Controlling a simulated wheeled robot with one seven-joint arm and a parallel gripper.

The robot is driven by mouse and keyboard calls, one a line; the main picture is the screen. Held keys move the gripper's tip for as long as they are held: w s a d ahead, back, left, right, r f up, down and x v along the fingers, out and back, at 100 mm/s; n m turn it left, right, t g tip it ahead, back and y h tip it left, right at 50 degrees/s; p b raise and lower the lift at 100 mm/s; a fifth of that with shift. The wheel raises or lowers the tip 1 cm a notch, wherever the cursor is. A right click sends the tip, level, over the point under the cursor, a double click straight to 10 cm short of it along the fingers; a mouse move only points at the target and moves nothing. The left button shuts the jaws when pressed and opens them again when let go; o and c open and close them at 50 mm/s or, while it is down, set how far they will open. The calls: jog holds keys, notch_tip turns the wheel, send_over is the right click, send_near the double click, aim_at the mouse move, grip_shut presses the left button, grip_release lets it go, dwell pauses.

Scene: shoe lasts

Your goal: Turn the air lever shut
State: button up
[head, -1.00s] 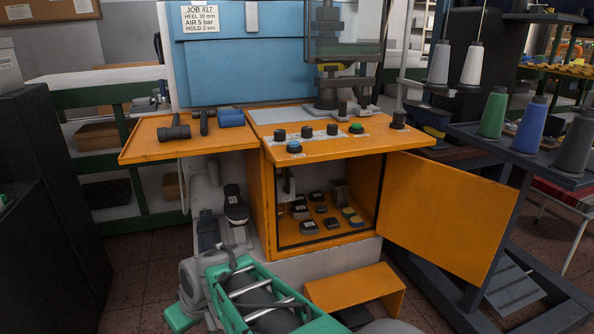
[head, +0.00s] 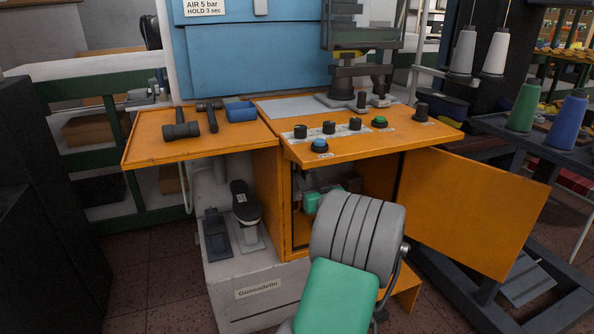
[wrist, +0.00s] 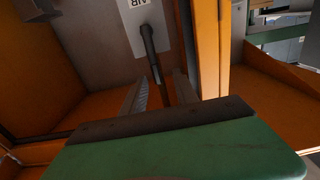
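The air lever (wrist: 148,45) is a dark, slim handle in the wrist view. It extends from a pale plate (wrist: 124,20) with partly visible lettering on the cabinet's inner wall. My gripper (wrist: 160,78) has its two grey fingers apart, one on each side of the lever's end. Some space shows between lever and fingers; I see no firm contact. The green gripper body covers the lower part of that view and hides the lever's tip. In the head view my gripper (head: 312,201) is inside the orange cabinet's opening, and my arm hides the lever.
The orange cabinet (head: 265,205) has its door (head: 475,210) swung open to the right. An orange edge post (wrist: 212,45) stands close right of my gripper in the wrist view. The control panel (head: 345,150) overhangs the opening. Tools lie on the left shelf (head: 150,150).

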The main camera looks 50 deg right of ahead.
aim_at(304, 172)
jog(key=x, duration=0.2)
jog(key=b+x, duration=0.1)
jog(key=x, duration=0.2)
jog(key=shift+d, duration=0.45)
grip_shut()
jog(key=shift+f, duration=0.1)
dwell(0.8)
